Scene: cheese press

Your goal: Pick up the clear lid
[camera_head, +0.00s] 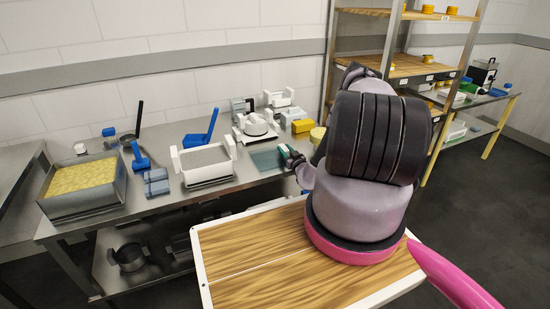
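A flat, see-through, greenish sheet (266,159), which looks like the clear lid, lies on the steel table near its front edge, right of the white open-topped box. My gripper (288,153) is at the right side of this sheet, low over the table. My arm comes in from the right and hides the table beyond the gripper. The fingers are small and partly hidden, so I cannot tell whether they are open or shut, or whether they touch the sheet.
A white box with side posts (207,168) stands left of the sheet. A white press-like device (256,126) and a yellow block (302,126) stand behind it. A steel tray of yellow curd (60,214) is at far left. A wooden board (255,258) is in front.

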